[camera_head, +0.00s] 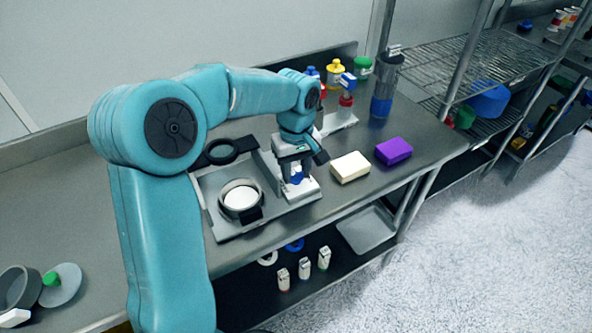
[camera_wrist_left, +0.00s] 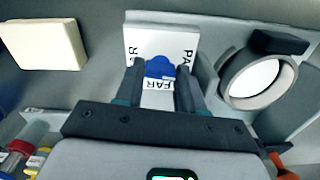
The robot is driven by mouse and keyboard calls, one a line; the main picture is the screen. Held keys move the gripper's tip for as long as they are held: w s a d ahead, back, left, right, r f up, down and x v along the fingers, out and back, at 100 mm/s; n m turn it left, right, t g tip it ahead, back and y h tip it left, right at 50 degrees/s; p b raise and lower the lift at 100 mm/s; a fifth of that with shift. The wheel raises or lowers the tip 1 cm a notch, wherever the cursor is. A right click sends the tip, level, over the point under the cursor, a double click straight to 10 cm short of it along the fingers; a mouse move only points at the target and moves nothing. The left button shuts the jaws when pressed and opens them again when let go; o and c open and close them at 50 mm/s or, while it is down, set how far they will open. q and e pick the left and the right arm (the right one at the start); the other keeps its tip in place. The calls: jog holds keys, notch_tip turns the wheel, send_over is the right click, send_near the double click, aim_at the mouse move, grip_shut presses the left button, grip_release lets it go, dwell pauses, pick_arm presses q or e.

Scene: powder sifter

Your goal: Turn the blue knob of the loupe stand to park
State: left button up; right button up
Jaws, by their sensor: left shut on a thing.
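The blue knob (camera_wrist_left: 159,67) sits on a white plate (camera_wrist_left: 137,37) with black lettering, part of which reads "PA" and "EAR"; the rest is hidden. My left gripper (camera_wrist_left: 164,82) has its two fingers on either side of the knob and is shut on it. In the head view the left gripper (camera_head: 293,163) reaches down over the knob (camera_head: 296,178), which shows low between the fingers. The white plate (camera_head: 305,190) lies at the right end of a grey tray-like base (camera_head: 225,229). The pointing direction of the knob is hard to tell. My right gripper is not in view.
A dark ring holding a white disc (camera_head: 241,198) stands left of the knob. A cream block (camera_head: 350,167) and a purple block (camera_head: 393,151) lie to the right. Several coloured bottles and a dark cylinder (camera_head: 382,90) stand behind. The bench front is clear near the blocks.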

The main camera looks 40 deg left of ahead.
aim_at(296, 174)
pick_arm(q)
jog(key=shift+n, duration=0.6)
jog(key=shift+r, duration=0.1)
jog(key=o, duration=0.8)
jog(key=shift+c, duration=0.2)
notch_tip(296, 174, up, 16)
jog(key=p, duration=0.2)
